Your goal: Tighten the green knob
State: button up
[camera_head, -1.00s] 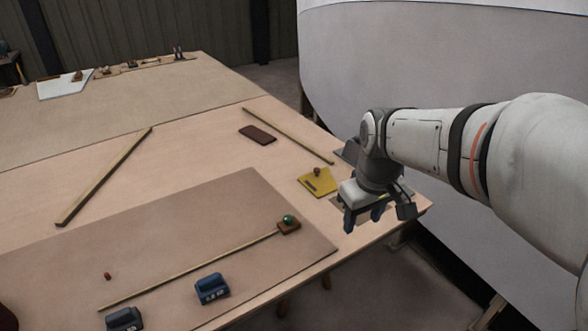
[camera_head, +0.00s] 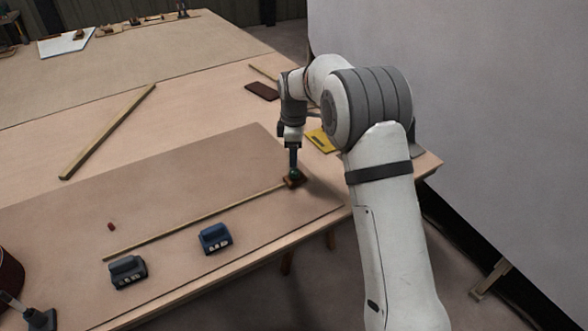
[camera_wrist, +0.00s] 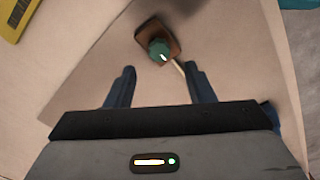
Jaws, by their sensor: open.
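The green knob (camera_wrist: 159,49) sits on a small brown wooden block (camera_wrist: 172,33) at the end of a long thin wooden strip (camera_head: 200,222) on the brown board. In the head view the knob (camera_head: 295,174) shows just below my gripper (camera_head: 294,166), partly covered by it. In the wrist view my gripper (camera_wrist: 160,75) is open and empty, its two blue fingers apart. The knob is just beyond the fingertips, roughly between them in the picture; I cannot tell the exact height gap.
A blue block-like device (camera_head: 215,239) and a dark grey one (camera_head: 128,272) stand near the board's front edge. A small red piece (camera_head: 111,226) lies on the board (camera_head: 190,185). A yellow plate (camera_head: 321,141) is behind my arm. A wooden bar (camera_head: 108,132) lies at left.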

aim_at(294, 171)
notch_tip(294, 171, down, 6)
jog(key=shift+f, duration=0.1)
jog(key=shift+c, duration=0.2)
jog(key=c, duration=0.9)
jog(key=shift+c, duration=0.3)
